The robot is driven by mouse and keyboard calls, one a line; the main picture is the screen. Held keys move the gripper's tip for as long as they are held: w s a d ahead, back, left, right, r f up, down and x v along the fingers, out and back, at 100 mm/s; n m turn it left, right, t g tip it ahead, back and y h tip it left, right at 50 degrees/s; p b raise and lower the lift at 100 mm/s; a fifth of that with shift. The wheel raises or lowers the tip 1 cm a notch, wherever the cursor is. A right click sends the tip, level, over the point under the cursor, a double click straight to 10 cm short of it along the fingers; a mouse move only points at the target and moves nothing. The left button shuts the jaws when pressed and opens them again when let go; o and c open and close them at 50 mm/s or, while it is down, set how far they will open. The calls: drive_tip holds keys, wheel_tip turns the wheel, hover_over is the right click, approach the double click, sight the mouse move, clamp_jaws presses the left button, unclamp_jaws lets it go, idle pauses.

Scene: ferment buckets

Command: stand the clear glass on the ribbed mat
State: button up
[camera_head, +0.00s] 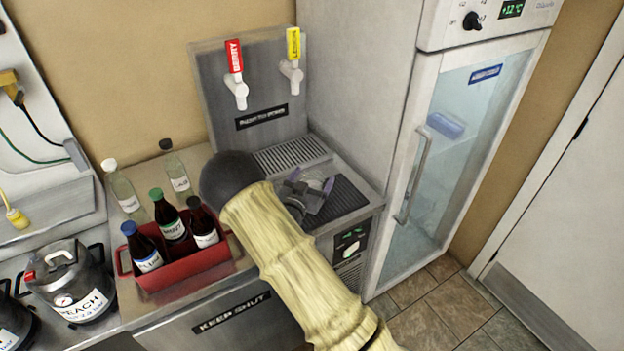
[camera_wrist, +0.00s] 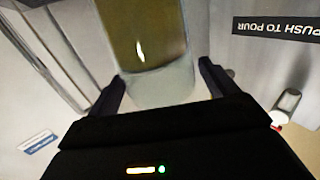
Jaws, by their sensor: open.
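The clear glass (camera_wrist: 150,45) shows large in the wrist view, with olive-coloured contents and a clear band at the end nearer my gripper. My gripper (camera_wrist: 160,85) is open, with one finger on each side of the glass; I cannot tell whether they touch it. In the head view my gripper (camera_head: 312,188) is over the dark ribbed mat (camera_head: 348,198) on the right part of the counter and hides some of it. The glass is hard to make out there, and its foot and contact with the mat cannot be told.
A tap stand with a red-handled tap (camera_head: 236,75) and a yellow-handled tap (camera_head: 292,65) rises behind a slotted drip grate (camera_head: 290,153). A red crate (camera_head: 190,272) of bottles is left of my arm. A glass-door fridge (camera_head: 455,140) stands close on the right.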

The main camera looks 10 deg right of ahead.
drive_tip(key=b+v, duration=0.3)
drive_tip(key=v, duration=0.9)
drive_tip(key=shift+d, duration=0.1)
drive_tip(key=g+y, duration=0.1)
drive_tip(key=w+d+f+g+y, duration=0.1)
drive_tip(key=y, duration=0.1)
drive_tip(key=shift+d+y, duration=0.25)
drive_tip(key=shift+y, duration=0.05)
drive_tip(key=shift+s+f+n+g+y, duration=0.1)
drive_tip(key=shift+s+n+g+y, duration=0.1)
drive_tip(key=shift+n+g+y, duration=0.45)
drive_tip(key=s+d+r+n+g+y, duration=0.2)
drive_tip(key=s+n+g, duration=0.1)
drive_tip(key=s, duration=0.7)
drive_tip(key=s+d+r+n+g+y, duration=0.3)
drive_tip(key=s+g, duration=0.2)
drive_tip(key=s, duration=0.6)
drive_tip(key=shift+g+y, duration=0.35)
